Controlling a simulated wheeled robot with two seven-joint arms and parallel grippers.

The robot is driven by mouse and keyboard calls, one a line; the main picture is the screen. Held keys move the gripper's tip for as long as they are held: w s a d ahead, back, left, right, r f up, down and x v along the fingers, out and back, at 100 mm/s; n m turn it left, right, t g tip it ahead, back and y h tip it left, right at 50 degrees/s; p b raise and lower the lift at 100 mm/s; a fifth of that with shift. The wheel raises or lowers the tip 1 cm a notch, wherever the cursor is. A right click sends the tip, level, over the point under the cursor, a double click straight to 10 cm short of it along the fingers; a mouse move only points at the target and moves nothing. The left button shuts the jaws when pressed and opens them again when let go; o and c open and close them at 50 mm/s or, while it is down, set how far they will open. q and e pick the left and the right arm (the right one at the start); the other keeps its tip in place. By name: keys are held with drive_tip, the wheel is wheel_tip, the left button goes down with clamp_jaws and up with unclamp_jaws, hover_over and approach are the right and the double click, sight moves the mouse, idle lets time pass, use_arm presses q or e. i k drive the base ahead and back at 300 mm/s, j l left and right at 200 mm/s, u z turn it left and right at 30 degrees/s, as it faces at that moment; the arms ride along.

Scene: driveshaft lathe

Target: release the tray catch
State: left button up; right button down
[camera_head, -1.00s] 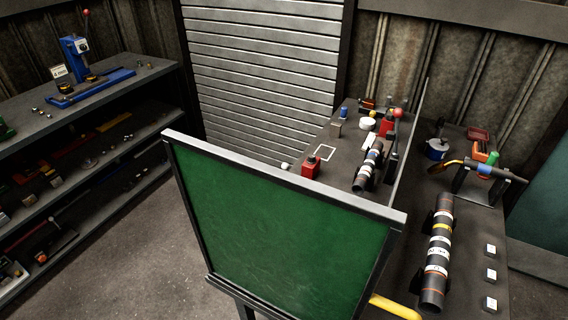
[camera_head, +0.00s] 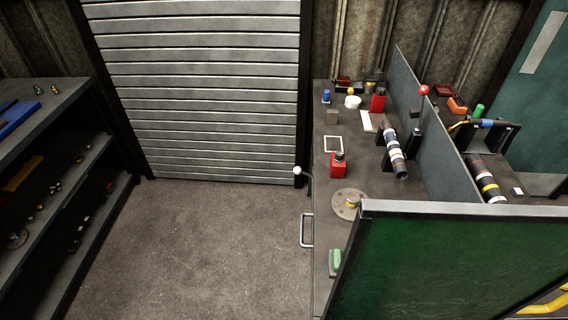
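No part that I can clearly tell as the tray catch shows in the head view. A dark workbench (camera_head: 345,228) stands at the right, with a metal bar handle (camera_head: 304,231) on its left side and a small white knob (camera_head: 298,171) at its left edge above the handle. A red-knobbed lever (camera_head: 422,91) stands by the upright divider on the bench. A green board (camera_head: 450,265) in a metal frame hides the near right part of the bench. Neither of my grippers is in view.
A dark shelf unit (camera_head: 60,110) with small parts stands at the left. The floor (camera_head: 200,245) between shelf and bench is clear up to the roller shutter (camera_head: 205,90).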

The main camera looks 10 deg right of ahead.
sight(297, 169)
drive_tip(key=j+z, duration=0.4)
drive_tip(key=j, duration=1.05)
drive_tip(key=i, duration=0.05)
